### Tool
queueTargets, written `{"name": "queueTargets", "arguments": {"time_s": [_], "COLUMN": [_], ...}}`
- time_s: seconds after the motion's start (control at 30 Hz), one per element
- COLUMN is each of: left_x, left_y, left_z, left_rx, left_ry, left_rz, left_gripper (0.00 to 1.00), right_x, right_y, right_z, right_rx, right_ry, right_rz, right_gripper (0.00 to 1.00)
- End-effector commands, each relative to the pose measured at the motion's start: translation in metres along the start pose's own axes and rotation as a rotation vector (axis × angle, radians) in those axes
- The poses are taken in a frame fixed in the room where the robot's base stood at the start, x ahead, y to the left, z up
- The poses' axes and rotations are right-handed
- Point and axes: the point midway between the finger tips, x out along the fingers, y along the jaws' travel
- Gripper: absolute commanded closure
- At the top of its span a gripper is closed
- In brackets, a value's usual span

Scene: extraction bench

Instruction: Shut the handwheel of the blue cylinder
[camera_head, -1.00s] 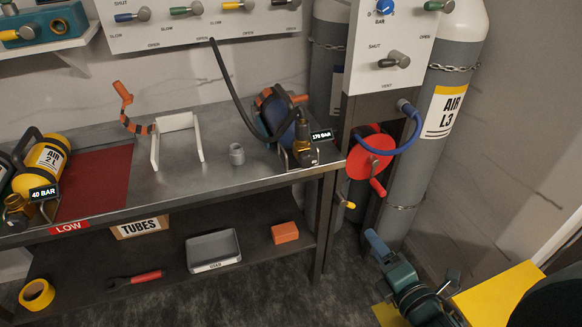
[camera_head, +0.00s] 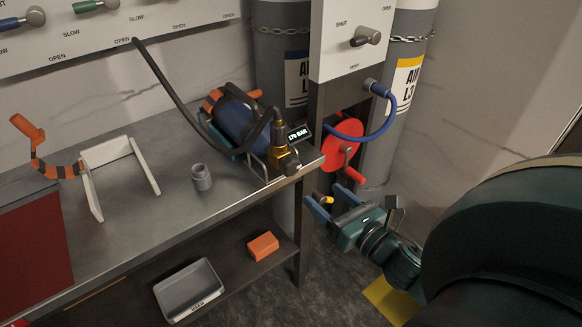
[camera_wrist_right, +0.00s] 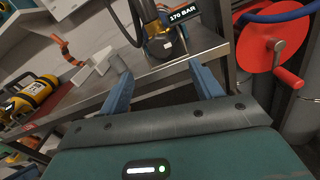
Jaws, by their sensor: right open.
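The blue cylinder (camera_head: 240,118) lies in a rack at the bench's right end, with orange trim at its far end. Its brass valve (camera_head: 280,152) faces the front edge, with a black hose on top and a dark handwheel (camera_head: 287,166) low at the near end. A 170 BAR display (camera_head: 298,135) sits beside it. My right gripper (camera_head: 325,194) is open and empty, off the bench's right front corner, below and right of the valve. In the right wrist view, the brass valve (camera_wrist_right: 160,44) shows ahead, beyond the open fingers (camera_wrist_right: 162,72). My left gripper is out of view.
A red reel (camera_head: 343,146) with a crank handle stands just behind my right gripper, near a blue hose (camera_head: 385,125). A grey cup (camera_head: 202,178) and a white stand (camera_head: 143,163) are on the bench (camera_head: 150,225). Tall grey cylinders stand behind.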

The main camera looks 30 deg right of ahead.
Motion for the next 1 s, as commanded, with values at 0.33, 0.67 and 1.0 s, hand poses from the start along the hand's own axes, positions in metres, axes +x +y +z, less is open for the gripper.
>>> {"name": "queueTargets", "arguments": {"time_s": [0.33,0.67,1.0], "left_x": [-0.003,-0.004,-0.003], "left_y": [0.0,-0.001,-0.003], "left_z": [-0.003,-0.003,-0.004], "left_rx": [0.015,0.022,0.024], "left_ry": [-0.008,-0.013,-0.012], "left_rz": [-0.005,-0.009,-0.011], "left_gripper": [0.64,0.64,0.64], "right_x": [0.072,0.108,0.111], "right_y": [0.0,0.0,0.0], "right_z": [0.002,0.001,0.0], "right_rx": [0.001,0.002,0.002], "right_ry": [-0.003,0.0,0.001], "right_rz": [0.001,0.0,0.0], "right_gripper": [0.35,0.35,0.36]}}
